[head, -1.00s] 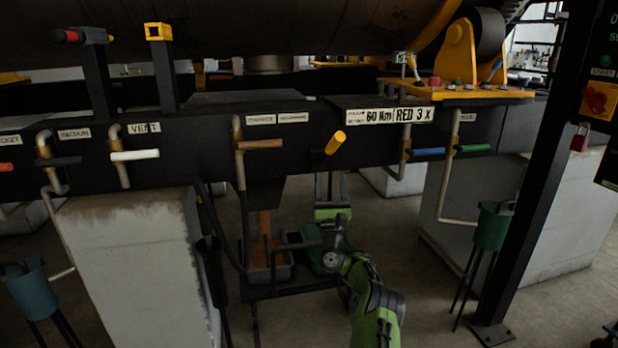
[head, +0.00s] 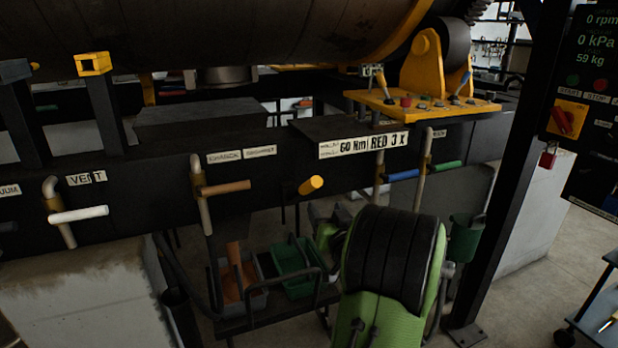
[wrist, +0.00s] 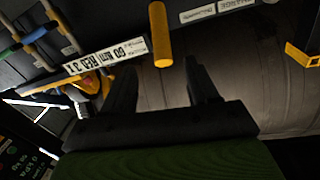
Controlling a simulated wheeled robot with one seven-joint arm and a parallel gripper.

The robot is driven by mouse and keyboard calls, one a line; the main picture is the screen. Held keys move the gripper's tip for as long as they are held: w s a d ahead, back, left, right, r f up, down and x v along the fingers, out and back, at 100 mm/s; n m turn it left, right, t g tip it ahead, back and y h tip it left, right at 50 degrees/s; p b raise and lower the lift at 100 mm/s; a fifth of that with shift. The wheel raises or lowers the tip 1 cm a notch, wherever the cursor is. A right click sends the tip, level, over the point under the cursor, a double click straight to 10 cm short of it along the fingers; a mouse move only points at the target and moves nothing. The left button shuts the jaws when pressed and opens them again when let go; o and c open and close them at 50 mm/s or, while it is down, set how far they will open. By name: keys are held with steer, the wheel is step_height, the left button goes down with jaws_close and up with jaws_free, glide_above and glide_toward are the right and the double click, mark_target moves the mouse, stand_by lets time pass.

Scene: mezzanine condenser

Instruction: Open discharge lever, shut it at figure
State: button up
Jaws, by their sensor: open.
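A lever with a yellow cylindrical grip (head: 311,185) sticks out from the dark beam, right of a brown-handled lever (head: 225,187). Two small labels (head: 242,155) are on the beam above and between them; their words are hard to read in the head view. In the wrist view the yellow grip (wrist: 162,48) stands just beyond the fingertips, in line with the gap. My gripper (wrist: 160,66) is open, with nothing between its fingers. A label ending in "CHARGE" (wrist: 236,5) shows beside the grip. The panel display (head: 602,38) reads 0 rpm, 0 kPa, 59 kg.
A white-handled vent lever (head: 78,214) is at left; blue (head: 402,175) and green (head: 447,166) handles are at right. A "60 Nm RED 3 X" sign (head: 362,145) is on the beam. A green bin (head: 292,272) stands below. A dark post (head: 510,170) stands at right.

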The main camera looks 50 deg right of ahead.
mark_target(314, 189)
steer(key=p+x, duration=0.5)
steer(key=x, duration=0.7)
steer(key=shift+w+r, duration=0.15)
steer(key=shift+w, duration=0.05)
steer(key=shift+w+d, duration=0.4)
jaws_close()
